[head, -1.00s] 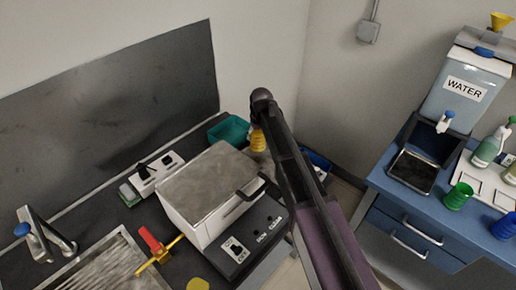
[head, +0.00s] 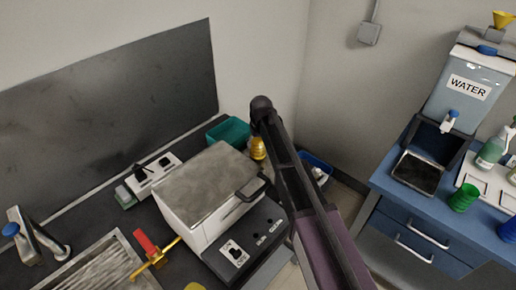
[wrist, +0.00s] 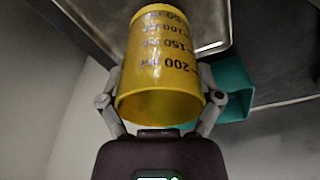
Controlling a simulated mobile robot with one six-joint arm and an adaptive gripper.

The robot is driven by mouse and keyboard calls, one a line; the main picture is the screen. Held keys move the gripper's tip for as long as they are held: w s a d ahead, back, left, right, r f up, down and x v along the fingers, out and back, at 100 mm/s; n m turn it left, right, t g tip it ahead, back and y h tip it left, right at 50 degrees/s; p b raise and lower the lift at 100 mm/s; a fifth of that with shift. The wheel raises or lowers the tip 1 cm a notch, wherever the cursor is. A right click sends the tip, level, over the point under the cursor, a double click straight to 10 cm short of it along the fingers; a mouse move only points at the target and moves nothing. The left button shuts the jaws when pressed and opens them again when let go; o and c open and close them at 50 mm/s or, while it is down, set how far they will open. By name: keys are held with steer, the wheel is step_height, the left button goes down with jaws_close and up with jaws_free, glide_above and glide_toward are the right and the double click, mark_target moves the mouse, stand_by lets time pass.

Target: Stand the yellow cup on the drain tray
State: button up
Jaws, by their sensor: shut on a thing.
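The yellow cup (head: 258,149) is in my gripper, beyond the white machine in the head view. In the wrist view the cup (wrist: 160,75) shows measuring marks, and its open rim faces my wrist. My gripper (wrist: 162,98) is shut on it, with one finger on each side. The fingertips are hidden in the head view. A ribbed metal tray (head: 112,262) lies beside the tap at lower left. A dark tray (head: 418,185) sits under the water tank at right. I cannot tell from the pictures which is the drain tray; the cup is apart from both.
The white machine (head: 205,185) stands between the cup and the ribbed tray. A teal bin (head: 228,131) is just left of the cup, and a blue bin (head: 318,165) is right of my arm. A green cup (head: 463,197) stands on the blue cabinet.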

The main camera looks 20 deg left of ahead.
steer(key=shift+f+b, duration=0.3)
steer(key=shift+f, duration=0.25)
steer(key=shift+f, duration=0.15)
steer(key=o, duration=0.9)
steer(key=shift+r, duration=0.2)
steer(key=r+p, duration=0.4)
steer(key=s+d+r+p, duration=0.1)
steer(key=r+p, duration=0.6)
steer(key=p, duration=0.1)
steer(key=shift+s+d+r, duration=0.15)
steer(key=shift+r, duration=0.25)
stand_by(0.5)
steer(key=s+d+m, duration=0.2)
steer(key=d, duration=1)
steer(key=s+d+m, duration=0.2)
steer(key=d, duration=0.9)
steer(key=s+d+m, duration=0.1)
steer(key=s+d, duration=0.3)
steer(key=d, duration=0.2)
steer(key=s+d+m, duration=0.2)
steer(key=s+d, duration=0.2)
steer(key=d, duration=0.3)
steer(key=s+d+m+g+h, duration=0.1)
steer(key=s+d+m, duration=0.1)
steer(key=s+d, duration=0.2)
steer(key=shift+d+f, duration=0.1)
steer(key=shift+d, duration=1.5)
